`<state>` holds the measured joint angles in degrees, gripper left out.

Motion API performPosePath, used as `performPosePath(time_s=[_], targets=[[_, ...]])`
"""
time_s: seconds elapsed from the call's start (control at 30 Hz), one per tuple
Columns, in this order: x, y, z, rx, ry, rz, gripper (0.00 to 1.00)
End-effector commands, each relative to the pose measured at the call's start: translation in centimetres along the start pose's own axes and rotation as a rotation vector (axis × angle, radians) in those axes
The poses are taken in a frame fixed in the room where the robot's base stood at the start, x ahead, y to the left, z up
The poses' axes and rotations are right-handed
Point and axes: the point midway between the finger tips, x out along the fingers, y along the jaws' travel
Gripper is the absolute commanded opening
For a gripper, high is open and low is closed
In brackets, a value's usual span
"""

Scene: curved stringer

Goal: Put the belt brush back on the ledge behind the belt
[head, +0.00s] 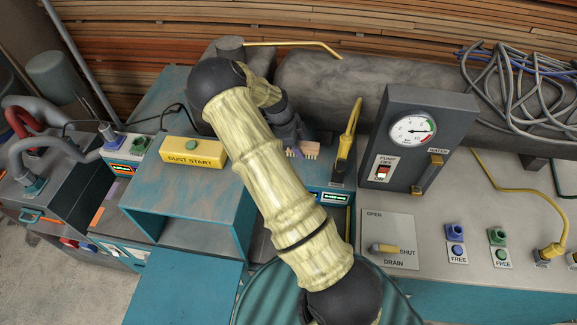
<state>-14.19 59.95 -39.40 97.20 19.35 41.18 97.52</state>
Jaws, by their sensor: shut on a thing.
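My gripper (292,140) is at the upper middle of the head view, at the far end of my arm, pointing down behind the teal box. It is shut on the belt brush (311,150), of which a small tan, toothed end shows just right of the fingers. A small purple patch shows beside it at the fingertips. My arm and gripper hide the rest of the brush and the spot below it. I cannot clearly make out the belt or the ledge behind it.
A yellow DUST START box (193,151) sits left of my arm on a teal housing (185,200).

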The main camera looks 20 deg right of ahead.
Motion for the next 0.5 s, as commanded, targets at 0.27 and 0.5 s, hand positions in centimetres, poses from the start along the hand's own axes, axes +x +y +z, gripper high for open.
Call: performPosePath(time_s=[0.27,0.5], targets=[[0.2,0.0,0.0,-0.003,0.001,0.0,0.0],[2.9,0.1,1.1,-0.006,0.004,0.003,0.0]])
